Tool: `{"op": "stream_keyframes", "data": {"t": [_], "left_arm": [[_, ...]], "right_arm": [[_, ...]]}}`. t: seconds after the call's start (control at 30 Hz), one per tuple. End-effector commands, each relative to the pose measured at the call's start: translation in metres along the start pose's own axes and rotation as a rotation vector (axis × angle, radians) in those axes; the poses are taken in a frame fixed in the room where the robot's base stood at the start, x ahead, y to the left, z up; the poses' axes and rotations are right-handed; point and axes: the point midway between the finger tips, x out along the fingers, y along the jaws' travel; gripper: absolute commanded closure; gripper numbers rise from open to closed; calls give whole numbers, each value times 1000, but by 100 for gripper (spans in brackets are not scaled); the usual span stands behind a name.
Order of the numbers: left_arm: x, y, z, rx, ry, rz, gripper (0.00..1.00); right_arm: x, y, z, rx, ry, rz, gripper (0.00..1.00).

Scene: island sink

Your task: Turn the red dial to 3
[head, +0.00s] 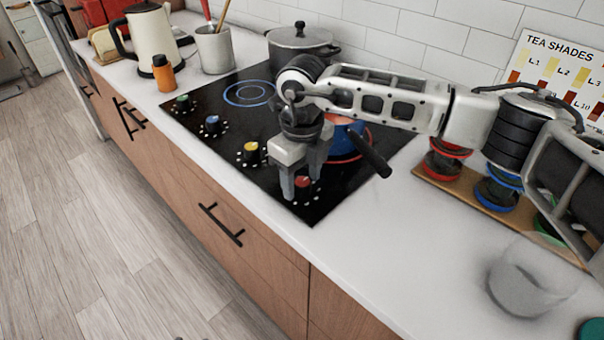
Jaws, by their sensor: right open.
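The red dial (303,182) is the nearest of the row of dials on the black cooktop (203,151), close to its front right corner. White marks ring it, but its number setting is too small to read. My right gripper (301,190) points down over the red dial, with its two fingers apart and the dial showing between them. I cannot tell whether the fingers touch the dial. My left gripper does not show.
Yellow (251,147), blue (212,120) and green (182,100) dials continue the row. A blue and orange pan with a dark handle (370,154) stands behind my gripper. A dark lidded pot (300,42) is at the back. A clear bowl (528,280) stands on the right counter.

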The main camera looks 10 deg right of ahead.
Motion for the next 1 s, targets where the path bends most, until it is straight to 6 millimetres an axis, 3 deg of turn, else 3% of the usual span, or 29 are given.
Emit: {"op": "stream_keyframes", "data": {"t": [0.1,0.27,0.67,1.0], "left_arm": [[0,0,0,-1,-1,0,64],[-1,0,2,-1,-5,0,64],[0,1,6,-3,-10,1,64],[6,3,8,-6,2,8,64]], "right_arm": [[0,0,0,0,0,0,47],[0,0,0,0,0,0,91],[0,0,0,49,0,0,92],[1,0,0,289,0,-1,92]]}}
